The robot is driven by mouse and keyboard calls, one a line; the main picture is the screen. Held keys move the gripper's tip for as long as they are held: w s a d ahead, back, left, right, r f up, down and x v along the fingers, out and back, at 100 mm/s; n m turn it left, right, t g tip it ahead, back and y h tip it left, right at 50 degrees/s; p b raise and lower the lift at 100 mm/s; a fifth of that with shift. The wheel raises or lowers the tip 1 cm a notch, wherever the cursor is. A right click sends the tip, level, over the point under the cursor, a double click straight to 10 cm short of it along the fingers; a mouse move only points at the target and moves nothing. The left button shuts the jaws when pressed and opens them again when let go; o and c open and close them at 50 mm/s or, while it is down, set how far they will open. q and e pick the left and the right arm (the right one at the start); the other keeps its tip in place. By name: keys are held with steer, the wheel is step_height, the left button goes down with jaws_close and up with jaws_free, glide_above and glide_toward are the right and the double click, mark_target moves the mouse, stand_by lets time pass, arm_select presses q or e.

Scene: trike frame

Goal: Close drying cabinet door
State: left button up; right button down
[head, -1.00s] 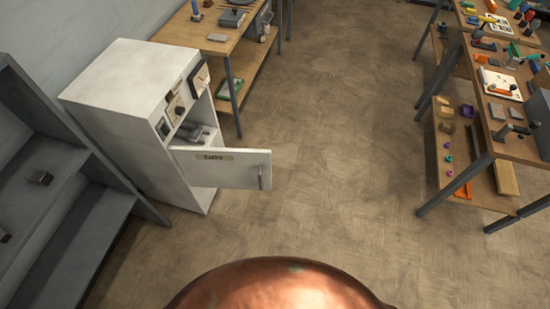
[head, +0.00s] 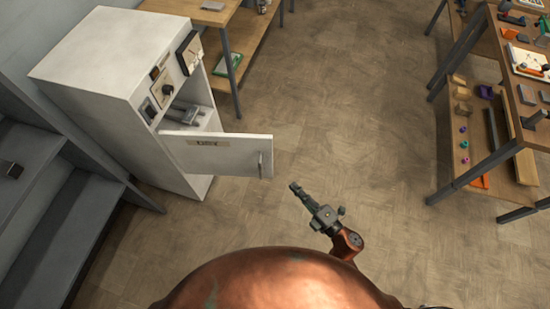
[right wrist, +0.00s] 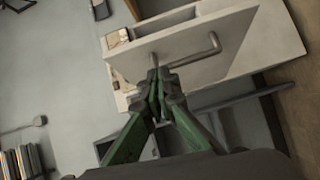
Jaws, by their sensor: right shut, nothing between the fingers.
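The white drying cabinet (head: 105,75) stands at the left in the head view. Its door (head: 215,153) hangs open, swung out to the right, with a label and a metal handle (head: 261,164) near its free edge. Grey items (head: 183,115) lie inside. My right gripper (head: 295,187) is shut and empty, below and right of the door's free edge, apart from it in the head view. In the right wrist view the gripper (right wrist: 160,78) points toward the door (right wrist: 190,48) and its handle (right wrist: 195,55); I cannot tell whether they touch. My left gripper is not in view.
A grey shelf unit (head: 62,207) stands left of the cabinet. A wooden workbench (head: 206,15) is behind it. Benches with tools and coloured parts (head: 520,95) stand at the right. The floor (head: 340,110) between is clear.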

step_height(320, 180, up, 2)
steer(key=a+n+y, duration=0.1)
steer(key=a, duration=0.1)
steer(key=b, duration=0.2)
glide_toward(268, 152)
steer(key=w+a, duration=0.3)
steer(key=a, duration=0.1)
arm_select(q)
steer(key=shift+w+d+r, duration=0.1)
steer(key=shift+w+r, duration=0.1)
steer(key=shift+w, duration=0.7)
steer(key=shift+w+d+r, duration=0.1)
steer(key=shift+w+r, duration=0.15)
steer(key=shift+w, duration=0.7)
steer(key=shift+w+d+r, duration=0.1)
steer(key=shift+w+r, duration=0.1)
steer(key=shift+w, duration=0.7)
arm_select(e)
steer(key=shift+w, duration=0.7)
steer(key=shift+w, duration=0.1)
